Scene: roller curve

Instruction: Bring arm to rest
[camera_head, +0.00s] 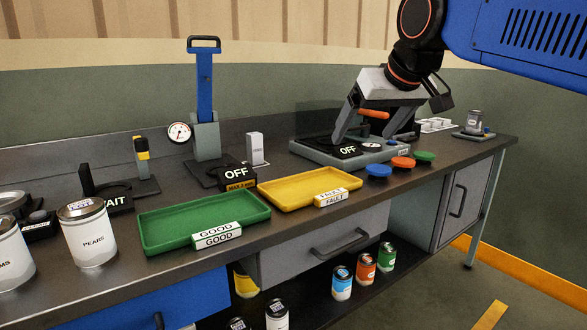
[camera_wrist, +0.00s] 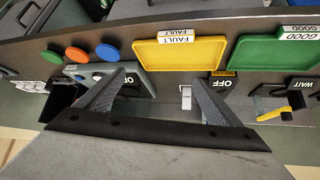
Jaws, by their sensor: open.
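My gripper (camera_head: 366,137) is at the end of my arm, above the right part of the bench, with its two fingers pointing down and spread apart. In the wrist view my gripper (camera_wrist: 159,80) is open, with nothing between the fingertips. A grey device with an OFF sign (camera_head: 347,150) is below and behind the fingers in the head view. An orange bar (camera_head: 373,114) shows between the fingers there; I cannot tell whether it is touched. Part of the device is hidden by my gripper.
A green GOOD tray (camera_head: 160,228) and a yellow FAULT tray (camera_head: 290,190) lie empty on the bench. A tall blue-handled press (camera_head: 205,90) stands behind them. Blue (camera_head: 379,171), orange (camera_head: 403,162) and green (camera_head: 425,157) discs sit at the front edge. A PEARS can (camera_head: 88,235) stands at left.

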